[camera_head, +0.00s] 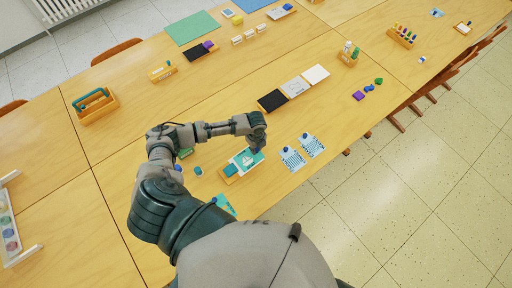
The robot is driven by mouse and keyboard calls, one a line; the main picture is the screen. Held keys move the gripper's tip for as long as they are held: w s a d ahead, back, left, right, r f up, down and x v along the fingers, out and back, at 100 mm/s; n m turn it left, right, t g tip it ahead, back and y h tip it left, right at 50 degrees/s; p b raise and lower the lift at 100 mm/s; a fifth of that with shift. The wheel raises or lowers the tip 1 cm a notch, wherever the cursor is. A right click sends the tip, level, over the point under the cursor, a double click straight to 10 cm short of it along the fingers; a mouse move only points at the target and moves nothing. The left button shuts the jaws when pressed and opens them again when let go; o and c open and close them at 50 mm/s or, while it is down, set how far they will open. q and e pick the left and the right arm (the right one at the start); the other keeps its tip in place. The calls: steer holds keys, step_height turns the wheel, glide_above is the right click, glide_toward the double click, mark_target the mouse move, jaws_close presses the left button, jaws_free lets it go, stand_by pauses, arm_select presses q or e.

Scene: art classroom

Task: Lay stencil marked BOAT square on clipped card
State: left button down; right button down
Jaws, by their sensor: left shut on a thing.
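A white stencil with a teal boat shape (246,161) is over the right part of a wooden clipboard (226,179) near the table's front edge. A teal card (231,169) shows beside the stencil on the board. My left gripper (256,148) is at the stencil's upper right edge, pointing down and shut on it. I cannot tell whether the stencil touches the card or is slightly above it. Its lettering is too small to read, and the fingertips are partly hidden. My right gripper is not in view.
Two blue-patterned sheets (292,159) lie right of the clipboard. Black (272,101), grey (295,87) and white (316,74) panels lie behind. A small teal round thing (198,171) lies left of the board. Wooden holders (348,57) stand farther off.

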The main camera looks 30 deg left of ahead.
arm_select(q)
steer(key=shift+p, duration=0.35)
stand_by(0.3)
steer(key=c, duration=1)
jaws_free()
steer(key=shift+o, duration=0.2)
steer(key=shift+o, duration=1.2)
step_height(320, 180, up, 6)
steer(key=p, duration=0.7)
